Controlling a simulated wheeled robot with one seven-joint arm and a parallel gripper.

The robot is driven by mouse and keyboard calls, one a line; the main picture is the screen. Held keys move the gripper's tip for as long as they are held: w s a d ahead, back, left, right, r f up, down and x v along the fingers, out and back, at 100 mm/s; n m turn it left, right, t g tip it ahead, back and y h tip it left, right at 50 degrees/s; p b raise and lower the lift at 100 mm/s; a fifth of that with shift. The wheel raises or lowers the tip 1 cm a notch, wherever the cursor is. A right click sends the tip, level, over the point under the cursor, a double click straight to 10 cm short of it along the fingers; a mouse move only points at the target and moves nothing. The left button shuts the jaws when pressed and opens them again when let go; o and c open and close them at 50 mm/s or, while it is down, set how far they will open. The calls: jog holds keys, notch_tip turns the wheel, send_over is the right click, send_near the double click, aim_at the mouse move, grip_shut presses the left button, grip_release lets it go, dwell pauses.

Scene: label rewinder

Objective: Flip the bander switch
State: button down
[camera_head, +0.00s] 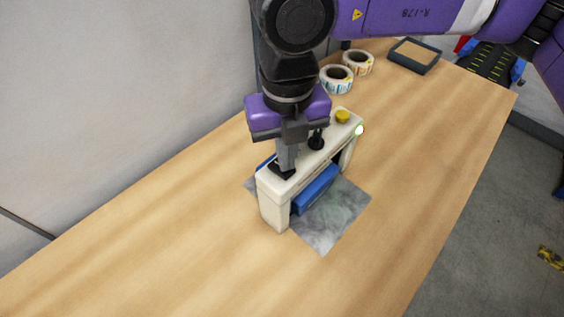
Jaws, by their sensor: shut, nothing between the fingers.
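The bander (271,201) is a cream, arch-shaped machine with a blue part (315,190) under its top, standing on a grey mottled mat (333,233). Its top carries a yellow knob (342,116) and a black knob or post (317,141). A light (360,130) glows at its far right end. My gripper (284,170) is shut and points down at the near left end of the top, where a small black part shows by the fingertips. This may be the switch, but the fingers partly hide it. I cannot tell whether they touch it.
Two label rolls (337,79) (358,62) and a dark tray (414,56) stand at the far end of the wooden table (165,235). A wall runs along the left. The table's right edge drops to grey floor. The near table is clear.

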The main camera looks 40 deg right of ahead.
jog(key=shift+f+b, duration=0.55)
jog(key=shift+r, duration=0.15)
jog(key=shift+r+p, duration=1.15)
jog(key=shift+r, duration=2.25)
